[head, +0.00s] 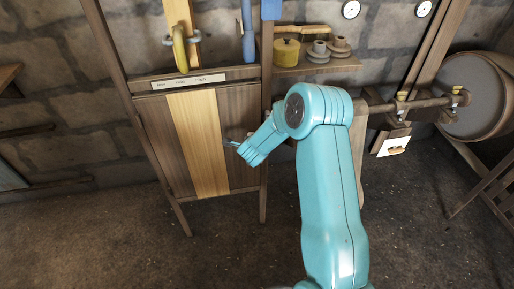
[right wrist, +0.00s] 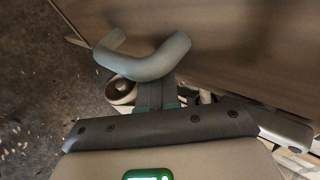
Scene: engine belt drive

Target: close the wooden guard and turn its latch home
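The wooden guard (head: 205,145) is a brown panel with a pale vertical stripe. It hangs in a dark frame and looks flush or nearly flush with it. My teal right arm reaches over the guard's right edge, with its gripper (head: 234,144) close to the panel face. In the right wrist view, a bent grey-blue bar (right wrist: 145,65), perhaps a handle on the guard, lies across the front of the gripper (right wrist: 157,102). I cannot tell whether the fingers hold it. The latch cannot be made out clearly. My left gripper is not in view.
A label plate (head: 188,82) sits above the guard. To its right, a shelf (head: 310,64) carries a yellow pot (head: 286,52) and grey pulley-like parts (head: 319,54). A round drum (head: 475,95) with a shaft stands at the right. The floor (head: 120,245) in front is clear.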

